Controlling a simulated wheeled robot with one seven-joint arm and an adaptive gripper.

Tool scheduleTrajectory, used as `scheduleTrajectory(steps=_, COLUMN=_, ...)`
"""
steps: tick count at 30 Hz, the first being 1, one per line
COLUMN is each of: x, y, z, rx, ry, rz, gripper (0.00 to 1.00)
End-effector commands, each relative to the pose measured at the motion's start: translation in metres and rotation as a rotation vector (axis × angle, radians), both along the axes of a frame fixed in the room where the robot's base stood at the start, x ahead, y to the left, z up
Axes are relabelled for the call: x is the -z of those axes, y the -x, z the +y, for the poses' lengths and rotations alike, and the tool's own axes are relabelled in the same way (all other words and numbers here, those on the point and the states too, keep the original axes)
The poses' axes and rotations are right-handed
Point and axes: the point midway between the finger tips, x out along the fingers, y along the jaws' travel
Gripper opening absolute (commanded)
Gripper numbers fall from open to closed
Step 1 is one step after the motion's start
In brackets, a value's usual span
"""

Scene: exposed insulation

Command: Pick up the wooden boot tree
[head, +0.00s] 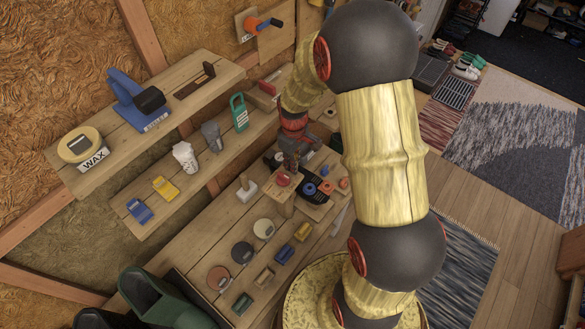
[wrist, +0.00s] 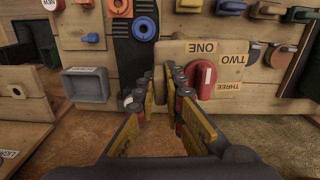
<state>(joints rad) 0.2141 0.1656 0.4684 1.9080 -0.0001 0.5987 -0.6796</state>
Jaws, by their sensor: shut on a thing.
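A pale wooden block (wrist: 215,47) with a red knob and labels ONE, TWO and THREE is in the wrist view, just beyond my fingers. It also shows in the head view (head: 277,194), right below my gripper (head: 288,166). In the wrist view my gripper (wrist: 159,84) has its fingers close together, with the block's left edge between the tips. Nothing else is visible between them. I cannot tell whether this block is the wooden boot tree, and no other clear boot tree shape shows. My fingers hide part of the contact.
Green boots (head: 160,300) stand at lower left. Rugs and open floor lie right.

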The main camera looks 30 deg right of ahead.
Motion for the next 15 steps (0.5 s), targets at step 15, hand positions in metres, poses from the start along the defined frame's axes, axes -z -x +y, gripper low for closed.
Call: scheduleTrajectory(steps=15, x=-0.067, y=0.037, z=0.024, rx=-0.002, ry=0.001, rz=-0.005, gripper=0.0)
